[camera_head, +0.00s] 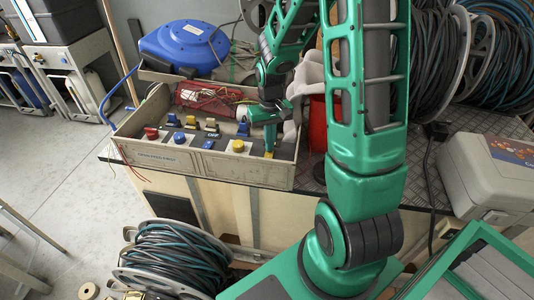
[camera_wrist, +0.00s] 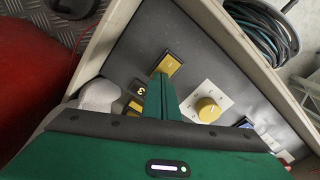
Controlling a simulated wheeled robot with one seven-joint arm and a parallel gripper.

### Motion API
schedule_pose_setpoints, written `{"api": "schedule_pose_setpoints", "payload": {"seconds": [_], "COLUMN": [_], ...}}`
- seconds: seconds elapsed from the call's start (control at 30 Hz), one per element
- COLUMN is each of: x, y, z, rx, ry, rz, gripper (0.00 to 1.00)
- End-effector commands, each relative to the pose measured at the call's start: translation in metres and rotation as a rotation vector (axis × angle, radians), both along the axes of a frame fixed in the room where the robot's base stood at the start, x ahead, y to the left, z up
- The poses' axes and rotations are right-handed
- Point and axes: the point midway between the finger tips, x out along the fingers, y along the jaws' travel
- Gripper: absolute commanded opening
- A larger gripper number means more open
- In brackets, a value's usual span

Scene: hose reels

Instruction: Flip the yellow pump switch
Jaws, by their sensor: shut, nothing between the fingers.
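A yellow switch (camera_wrist: 171,64) sits on a dark plate of the grey control panel (camera_wrist: 205,50). My gripper (camera_wrist: 160,80) is shut and empty, its tips right at the near edge of this switch in the wrist view; I cannot tell whether they touch. In the head view my gripper (camera_head: 269,146) points down at the right end of the panel, with the yellow switch (camera_head: 268,155) just below its tips. Another yellow piece (camera_wrist: 135,107) beside a "3" label is partly hidden by my gripper. I cannot read a pump label.
A yellow rotary knob (camera_wrist: 208,108) on a white dial is close beside my fingers. Other switches and a red button (camera_head: 151,133) fill the panel's left part. The panel box has raised walls (camera_head: 215,170). A red container (camera_head: 318,125) stands to its right.

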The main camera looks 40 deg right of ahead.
Motion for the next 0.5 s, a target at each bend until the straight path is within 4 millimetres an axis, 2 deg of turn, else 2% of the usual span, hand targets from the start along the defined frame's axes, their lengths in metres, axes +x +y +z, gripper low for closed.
{"api": "schedule_pose_setpoints", "payload": {"seconds": [0.23,0.5], "x": [0.000,0.000], "y": [0.000,0.000], "z": [0.001,0.019], "rx": [0.000,-0.001], "ry": [0.000,-0.002], "rz": [0.000,0.000], "gripper": [0.00,0.00]}}
